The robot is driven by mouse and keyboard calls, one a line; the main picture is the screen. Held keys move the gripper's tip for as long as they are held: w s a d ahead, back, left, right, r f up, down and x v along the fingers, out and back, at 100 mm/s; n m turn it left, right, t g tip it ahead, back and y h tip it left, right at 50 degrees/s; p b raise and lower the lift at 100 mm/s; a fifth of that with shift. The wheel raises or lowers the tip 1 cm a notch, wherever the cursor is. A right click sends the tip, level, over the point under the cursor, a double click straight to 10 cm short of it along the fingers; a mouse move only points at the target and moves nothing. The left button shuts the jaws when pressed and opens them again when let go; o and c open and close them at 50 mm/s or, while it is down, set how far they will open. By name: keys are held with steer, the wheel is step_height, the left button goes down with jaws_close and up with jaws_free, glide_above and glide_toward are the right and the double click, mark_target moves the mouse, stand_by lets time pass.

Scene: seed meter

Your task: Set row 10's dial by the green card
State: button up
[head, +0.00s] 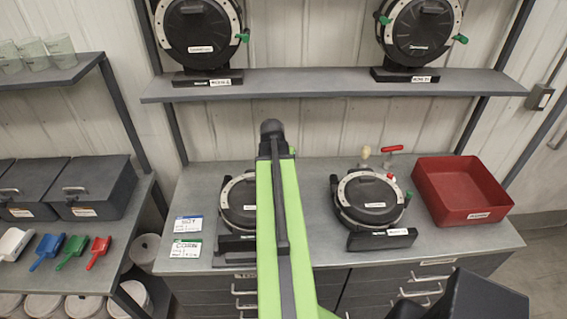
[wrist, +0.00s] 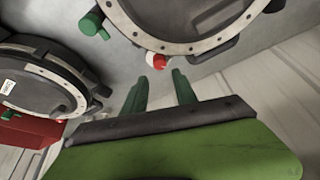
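The green-striped card (head: 186,248), apparently reading CORN, lies flat on the bench below a blue-striped card (head: 189,224). Two round black seed meters stand on the bench; the left one (head: 238,205) is partly hidden by my arm, the right one (head: 369,200) is clear. Their row labels are too small to read. In the wrist view a meter (wrist: 185,22) fills the top, with a red-and-white knob (wrist: 155,62) on its rim and a green tab. My gripper (wrist: 159,91) is open and empty, its green fingers just below that knob. No contact is visible. The head view does not show the fingers.
Two more meters (head: 201,28) (head: 419,30) stand on the upper shelf (head: 330,84). A red bin (head: 462,190) sits at the bench's right. Dark boxes and coloured scoops (head: 72,250) fill the left bench.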

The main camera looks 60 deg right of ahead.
steer(key=w+p+v, duration=0.1)
steer(key=p+v, duration=0.6)
steer(key=v, duration=0.2)
steer(key=shift+s, duration=0.45)
steer(key=shift+a, duration=0.1)
